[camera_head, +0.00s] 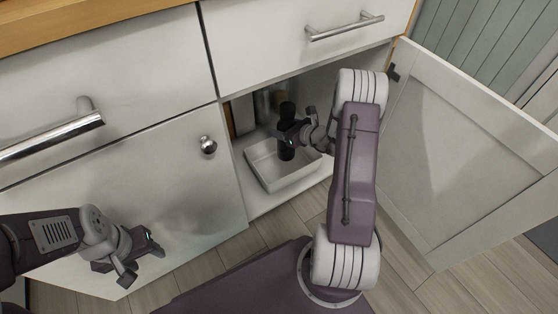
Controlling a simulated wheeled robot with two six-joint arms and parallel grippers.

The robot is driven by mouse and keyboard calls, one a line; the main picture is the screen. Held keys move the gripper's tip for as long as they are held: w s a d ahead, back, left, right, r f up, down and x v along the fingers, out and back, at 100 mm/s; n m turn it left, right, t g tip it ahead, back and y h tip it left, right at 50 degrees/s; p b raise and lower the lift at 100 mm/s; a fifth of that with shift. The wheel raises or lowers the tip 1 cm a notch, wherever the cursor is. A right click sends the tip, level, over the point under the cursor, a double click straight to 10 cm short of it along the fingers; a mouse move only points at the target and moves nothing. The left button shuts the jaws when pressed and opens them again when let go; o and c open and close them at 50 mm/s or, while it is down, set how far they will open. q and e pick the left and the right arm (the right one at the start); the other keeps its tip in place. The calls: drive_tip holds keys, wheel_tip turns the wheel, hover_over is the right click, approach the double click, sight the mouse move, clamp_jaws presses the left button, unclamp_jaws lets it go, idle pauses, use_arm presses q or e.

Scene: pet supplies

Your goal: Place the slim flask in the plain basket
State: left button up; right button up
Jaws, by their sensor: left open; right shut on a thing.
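The slim flask (286,152) is a dark, narrow upright cylinder inside the open cabinet. My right gripper (287,134) is shut on it around its middle, and partly hides it. The plain basket (268,184) is a white, shallow rectangular tray on the cabinet floor. The flask's lower end shows over the basket's inside; I cannot tell whether it touches the bottom. My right arm hides part of the basket's right side. My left gripper (142,264) is open and empty, low at the left in front of the closed cabinet door.
The cabinet door (465,150) stands wide open at the right. A closed door with a round knob (208,145) is at the left. Drawers with bar handles (345,26) are above the opening. Pipes (268,103) show at the back of the cabinet, behind the flask.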

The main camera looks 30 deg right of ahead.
sight(281, 145)
wheel_tip(281, 145, down, 10)
drive_tip(key=b, duration=0.7)
drive_tip(key=shift+f, duration=0.2)
drive_tip(key=shift+r, duration=0.3)
drive_tip(key=o, duration=1.7)
drive_tip(key=shift+f, duration=0.15)
